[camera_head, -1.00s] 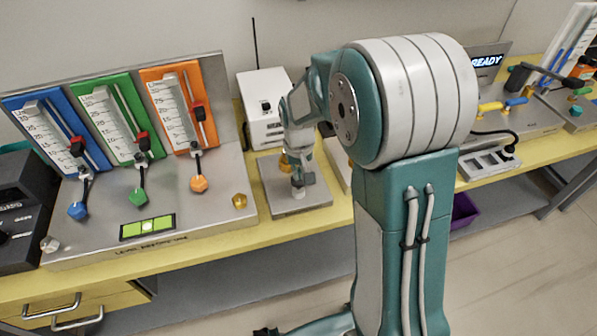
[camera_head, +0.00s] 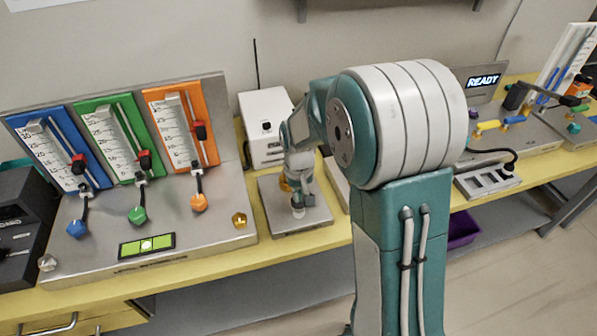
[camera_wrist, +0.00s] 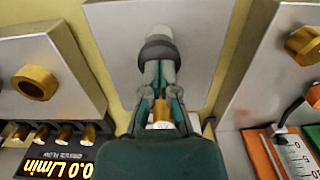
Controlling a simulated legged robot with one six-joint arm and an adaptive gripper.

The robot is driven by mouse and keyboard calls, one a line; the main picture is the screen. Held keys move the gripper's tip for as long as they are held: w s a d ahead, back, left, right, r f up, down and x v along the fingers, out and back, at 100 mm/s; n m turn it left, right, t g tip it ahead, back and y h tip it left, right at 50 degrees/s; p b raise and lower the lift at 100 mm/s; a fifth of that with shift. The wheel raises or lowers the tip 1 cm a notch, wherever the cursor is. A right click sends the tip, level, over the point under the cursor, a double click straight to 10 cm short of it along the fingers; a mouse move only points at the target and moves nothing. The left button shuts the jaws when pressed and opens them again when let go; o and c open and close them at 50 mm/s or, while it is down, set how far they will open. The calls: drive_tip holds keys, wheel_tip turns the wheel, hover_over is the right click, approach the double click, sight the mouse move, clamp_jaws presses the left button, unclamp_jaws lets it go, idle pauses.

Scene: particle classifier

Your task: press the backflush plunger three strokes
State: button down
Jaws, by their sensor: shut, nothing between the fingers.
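A grey metal plate (camera_head: 316,222) lies on the yellow bench, and it also shows in the wrist view (camera_wrist: 112,30). On it stands a short pale upright part (camera_head: 298,211), seemingly the backflush plunger. My gripper (camera_head: 303,203) is shut and points down right over this part. In the wrist view my gripper (camera_wrist: 159,85) reaches a dark ring (camera_wrist: 158,50) with a grey cylinder beyond it. I cannot tell whether the fingertips touch it. A brass part (camera_wrist: 160,116) shows between the finger links. The plunger's height is mostly hidden by the gripper.
Left of the plate is a panel with blue, green and orange scales (camera_head: 180,125) and a brass knob (camera_head: 240,220). A white box (camera_head: 266,110) stands behind the plate. A grey rack (camera_head: 488,180) and a READY screen (camera_head: 484,82) are to the right.

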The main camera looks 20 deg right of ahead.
wheel_tip(320, 180, up, 12)
drive_tip(key=shift+r, duration=0.2)
drive_tip(key=shift+w, duration=0.1)
idle(0.9)
